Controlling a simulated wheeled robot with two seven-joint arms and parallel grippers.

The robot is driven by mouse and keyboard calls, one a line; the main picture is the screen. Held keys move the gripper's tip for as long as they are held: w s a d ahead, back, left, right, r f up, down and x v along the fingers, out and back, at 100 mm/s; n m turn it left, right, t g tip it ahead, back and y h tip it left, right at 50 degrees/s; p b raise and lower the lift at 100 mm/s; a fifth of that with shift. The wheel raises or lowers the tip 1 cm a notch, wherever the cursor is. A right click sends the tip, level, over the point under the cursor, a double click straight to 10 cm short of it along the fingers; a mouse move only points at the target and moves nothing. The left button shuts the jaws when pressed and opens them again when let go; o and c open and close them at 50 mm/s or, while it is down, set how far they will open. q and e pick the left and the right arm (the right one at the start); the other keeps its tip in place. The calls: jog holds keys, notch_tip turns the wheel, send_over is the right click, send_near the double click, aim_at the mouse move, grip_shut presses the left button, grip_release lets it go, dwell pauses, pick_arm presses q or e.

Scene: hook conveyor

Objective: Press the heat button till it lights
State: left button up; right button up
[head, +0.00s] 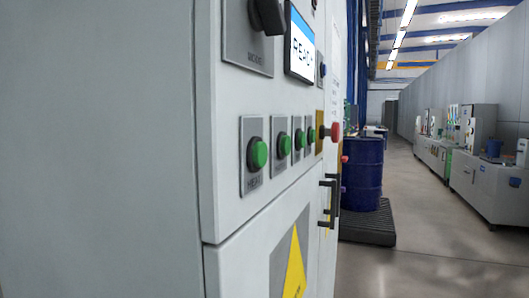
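The heat button (258,153) is a green push button on a grey plate, nearest in a row on the cabinet front. The label under it appears to read HEAT, seen at a steep angle. It looks plain green, and I cannot tell whether it is lit. Several similar green buttons (284,145) continue to its right. Neither of my grippers is in the head view.
The grey cabinet (100,150) fills the left side. A black rotary handle (267,16), a red mushroom button (335,132) and black door handles (332,200) stick out from its front. A blue drum (362,175) stands on a dark pallet (368,228) beyond. The aisle floor (420,250) at right is clear.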

pick_arm(q)
grip_shut()
dwell(0.5)
dwell(1.3)
